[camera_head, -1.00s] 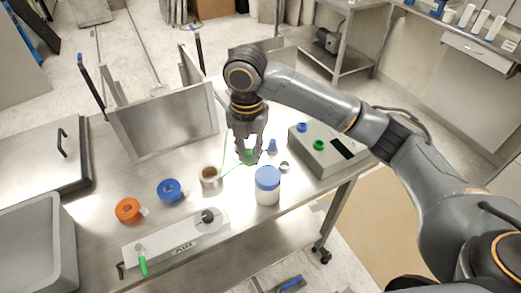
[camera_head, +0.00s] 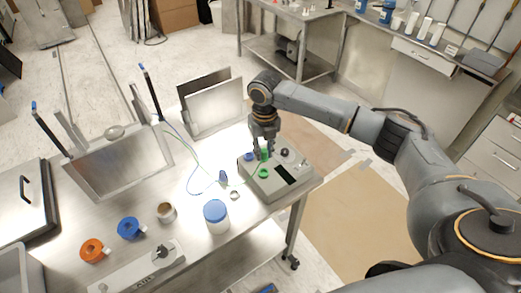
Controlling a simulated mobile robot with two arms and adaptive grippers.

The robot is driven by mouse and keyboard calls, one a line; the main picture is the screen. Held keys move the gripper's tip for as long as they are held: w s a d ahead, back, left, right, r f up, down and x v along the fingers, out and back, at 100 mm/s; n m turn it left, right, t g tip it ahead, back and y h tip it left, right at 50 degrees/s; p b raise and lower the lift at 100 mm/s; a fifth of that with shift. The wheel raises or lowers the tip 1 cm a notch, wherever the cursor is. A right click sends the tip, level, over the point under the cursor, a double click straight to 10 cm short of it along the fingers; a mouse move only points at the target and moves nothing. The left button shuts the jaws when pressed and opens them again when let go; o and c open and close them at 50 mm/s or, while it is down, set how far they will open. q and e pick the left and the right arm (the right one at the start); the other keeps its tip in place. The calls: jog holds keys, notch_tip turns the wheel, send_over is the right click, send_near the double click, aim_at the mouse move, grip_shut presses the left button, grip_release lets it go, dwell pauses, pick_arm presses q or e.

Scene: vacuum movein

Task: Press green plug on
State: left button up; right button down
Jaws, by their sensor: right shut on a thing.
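My right gripper (camera_head: 264,150) is shut on a small green plug (camera_head: 264,155) and holds it over the grey box (camera_head: 260,188) at the table's right end. The box has a blue socket (camera_head: 249,157), a green socket (camera_head: 263,173), a dark knob and a dark display (camera_head: 286,174) on its top. The held plug shows behind the green socket in the picture; whether it touches the box I cannot tell. A thin green cable runs left across the table. A blue plug (camera_head: 223,177) lies on the table left of the box. My left gripper is out of view.
A white jar with a blue lid (camera_head: 216,216), a metal cup (camera_head: 166,212), and blue (camera_head: 130,228) and orange (camera_head: 95,250) tape rolls stand left of the box. Metal chamber panels (camera_head: 215,105) stand behind. The table's right edge is just beyond the box.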

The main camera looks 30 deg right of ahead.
aim_at(264, 159)
jog(key=shift+f+b, duration=0.3)
jog(key=shift+f, duration=0.1)
jog(key=shift+f+b, duration=0.6)
jog(key=shift+b, duration=0.1)
jog(key=shift+f+b, duration=0.5)
jog(key=shift+b, duration=0.15)
jog(key=shift+f, duration=0.35)
pick_arm(q)
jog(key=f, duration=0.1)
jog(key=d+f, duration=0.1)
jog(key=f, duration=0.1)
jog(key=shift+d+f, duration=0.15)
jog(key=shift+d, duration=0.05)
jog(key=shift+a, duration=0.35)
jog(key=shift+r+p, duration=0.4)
jog(key=shift+p, duration=0.2)
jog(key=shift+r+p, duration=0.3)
pick_arm(e)
jog(key=shift+f, duration=0.1)
